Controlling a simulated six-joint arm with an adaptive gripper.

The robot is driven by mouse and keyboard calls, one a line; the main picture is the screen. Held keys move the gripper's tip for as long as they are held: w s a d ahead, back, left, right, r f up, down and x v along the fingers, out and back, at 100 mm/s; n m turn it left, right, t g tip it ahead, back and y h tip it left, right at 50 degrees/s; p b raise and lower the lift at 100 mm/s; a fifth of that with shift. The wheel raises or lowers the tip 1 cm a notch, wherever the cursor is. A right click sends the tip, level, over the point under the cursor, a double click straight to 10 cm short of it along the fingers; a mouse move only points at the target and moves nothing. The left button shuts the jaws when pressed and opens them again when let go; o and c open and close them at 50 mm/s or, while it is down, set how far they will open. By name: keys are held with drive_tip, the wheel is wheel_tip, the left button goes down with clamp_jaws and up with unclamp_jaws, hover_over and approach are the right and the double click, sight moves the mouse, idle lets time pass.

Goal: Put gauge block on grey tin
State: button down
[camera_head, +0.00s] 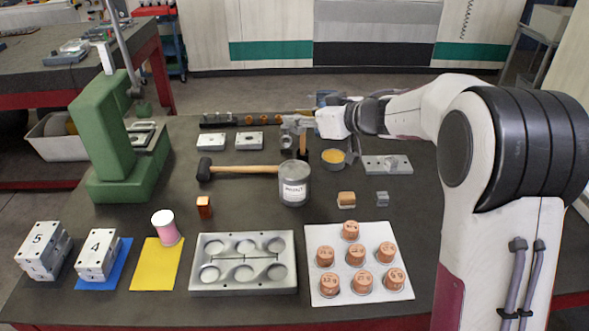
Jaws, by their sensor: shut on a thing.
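The grey tin (294,184) stands upright on the dark bench near the middle, with a pale printed label on its front. My gripper (301,130) is behind and above the tin, reaching in from the right. It is shut on a small narrow thing that looks brownish (303,144), apart from the tin's top as far as I can tell. I cannot tell for sure whether this is the gauge block. A small grey block (382,198) lies on the bench to the right of the tin, in front of a flat metal plate.
A mallet (240,169) lies left of the tin, its handle end close to it. A round pan with yellow contents (333,158) stands right. A metal mould (243,278) and white board (338,295) with several copper plugs are in front. A green press (108,130) stands left.

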drive_tip(key=shift+s+a+f, duration=0.25)
drive_tip(key=shift+s+f, duration=0.05)
drive_tip(key=shift+s, duration=0.1)
drive_tip(key=shift+s+a+n+y, duration=0.2)
drive_tip(key=shift+a+n+y, duration=0.05)
drive_tip(key=shift+n+y, duration=0.05)
hover_over(294, 169)
drive_tip(key=shift+f, duration=3.15)
drive_tip(key=shift+f, duration=1.9)
drive_tip(key=shift+f, duration=0.15)
drive_tip(key=c, duration=1.8)
unclamp_jaws()
